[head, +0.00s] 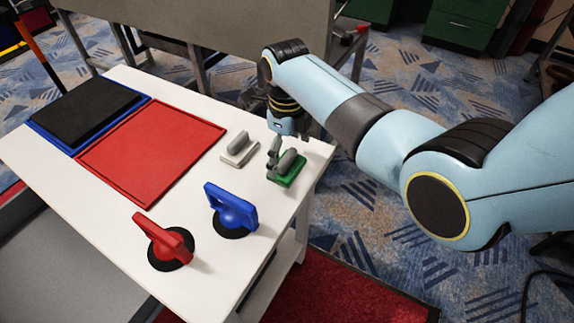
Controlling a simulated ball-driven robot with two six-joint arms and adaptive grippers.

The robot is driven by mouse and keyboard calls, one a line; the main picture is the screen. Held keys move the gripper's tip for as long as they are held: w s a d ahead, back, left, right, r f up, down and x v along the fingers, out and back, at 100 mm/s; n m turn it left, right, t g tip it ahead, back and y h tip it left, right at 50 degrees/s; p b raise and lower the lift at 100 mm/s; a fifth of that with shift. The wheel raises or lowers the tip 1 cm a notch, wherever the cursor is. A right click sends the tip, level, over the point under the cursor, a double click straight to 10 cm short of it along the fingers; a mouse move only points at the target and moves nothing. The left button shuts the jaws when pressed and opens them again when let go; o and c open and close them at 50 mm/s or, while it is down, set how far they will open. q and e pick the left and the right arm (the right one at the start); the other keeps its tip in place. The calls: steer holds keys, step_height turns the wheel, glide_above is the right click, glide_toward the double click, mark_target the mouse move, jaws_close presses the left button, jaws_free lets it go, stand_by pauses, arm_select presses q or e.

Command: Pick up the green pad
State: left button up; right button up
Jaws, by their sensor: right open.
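The green pad (286,178) lies flat on the white table near its right edge, with a grey handle (291,161) on top. My right gripper (279,152) points down right at the pad's handle, at its far left side. Its jaws are open. The fingers overlap the handle in the picture, so I cannot tell whether they touch it. My right arm comes in from the right, above the floor. My left gripper is not in view.
A white pad (233,158) with a grey handle lies just left of the green one. Blue (231,207) and red (168,247) suction lifters stand nearer. A red tray (150,150) and a black panel on a blue tray (38,126) lie to the left.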

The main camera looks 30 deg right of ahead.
mark_target(287, 156)
step_height(287, 156, down, 3)
steer(key=c, duration=1.1)
steer(key=shift+r, duration=0.15)
steer(key=shift+c, duration=0.2)
steer(key=shift+r+p, duration=0.5)
step_height(287, 156, up, 4)
steer(key=p, duration=0.3)
steer(key=shift+f+p, duration=0.25)
steer(key=shift+p, duration=0.15)
steer(key=s+a+r+p, duration=0.6)
steer(key=s+p, duration=0.4)
steer(key=shift+r, duration=0.15)
